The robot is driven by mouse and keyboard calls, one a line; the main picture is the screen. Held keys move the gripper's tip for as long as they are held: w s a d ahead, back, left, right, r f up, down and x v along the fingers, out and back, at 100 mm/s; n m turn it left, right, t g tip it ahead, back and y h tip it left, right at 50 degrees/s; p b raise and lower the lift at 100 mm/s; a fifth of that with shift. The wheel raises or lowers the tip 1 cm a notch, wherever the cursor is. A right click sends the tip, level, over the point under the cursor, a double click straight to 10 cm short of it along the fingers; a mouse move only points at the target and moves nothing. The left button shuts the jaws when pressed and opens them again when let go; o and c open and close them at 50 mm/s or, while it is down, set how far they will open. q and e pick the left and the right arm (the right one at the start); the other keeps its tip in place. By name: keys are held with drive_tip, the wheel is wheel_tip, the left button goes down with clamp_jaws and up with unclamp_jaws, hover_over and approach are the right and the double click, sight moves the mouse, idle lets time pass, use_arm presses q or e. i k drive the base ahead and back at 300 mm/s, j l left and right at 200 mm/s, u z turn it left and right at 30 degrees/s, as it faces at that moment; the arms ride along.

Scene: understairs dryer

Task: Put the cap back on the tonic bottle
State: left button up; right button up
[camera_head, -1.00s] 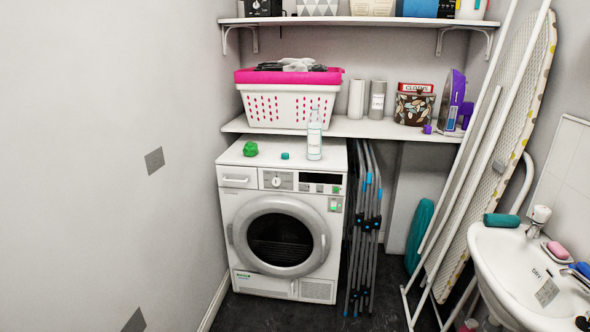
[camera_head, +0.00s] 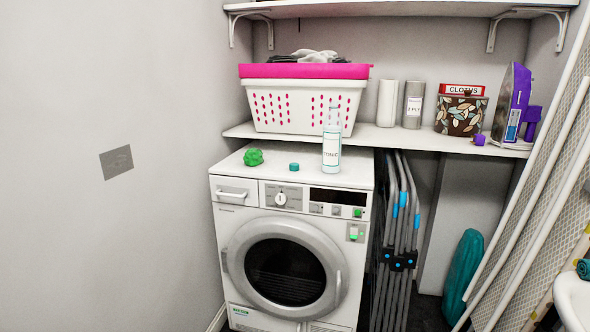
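The tonic bottle (camera_head: 332,150) stands upright on top of the white dryer (camera_head: 225,168), near its right side. It is clear with a pale label reading TONIC, and its neck shows against the basket behind. A small teal cap (camera_head: 294,167) lies on the dryer top to the left of the bottle, apart from it. Neither of my grippers shows in the head view.
A green knobbly ball (camera_head: 253,157) sits left of the cap. A shelf (camera_head: 385,134) behind and above the dryer top holds a white and pink basket (camera_head: 300,102), two rolls, a floral tin (camera_head: 460,115) and a purple iron (camera_head: 513,105). Folded racks (camera_head: 400,240) stand right of the dryer.

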sight(333, 127)
drive_tip(key=i+l, duration=0.15)
drive_tip(key=i, duration=0.35)
drive_tip(key=i+l, duration=0.15)
drive_tip(key=i, duration=0.4)
drive_tip(key=u, duration=1.15)
